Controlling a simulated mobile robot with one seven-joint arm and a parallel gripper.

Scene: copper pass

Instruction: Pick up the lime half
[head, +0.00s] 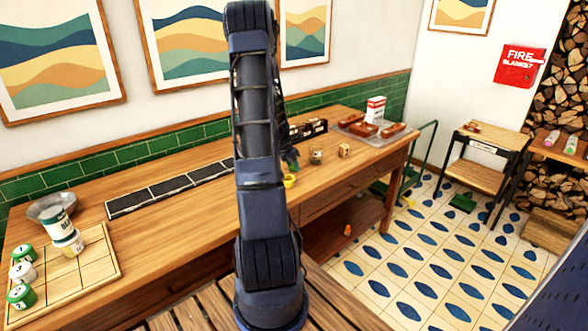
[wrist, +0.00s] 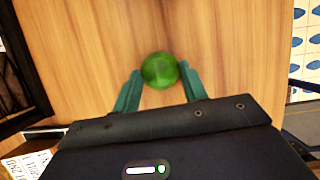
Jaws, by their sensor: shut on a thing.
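The lime half (wrist: 160,70) shows in the wrist view as a round green dome. It sits between the two teal fingers of my gripper (wrist: 160,84), and the fingers are shut on it. Bare wooden counter surface lies behind and around it. I cannot tell from this view whether it touches the wood. In the head view my arm hides most of the gripper and the lime half.
The long wooden counter (head: 165,225) carries a dark segmented strip (head: 170,188). To the right stand a small jar (head: 316,155), a wooden block (head: 344,150) and a tray of reddish-brown blocks (head: 366,129). Numbered cans stand on a board at left.

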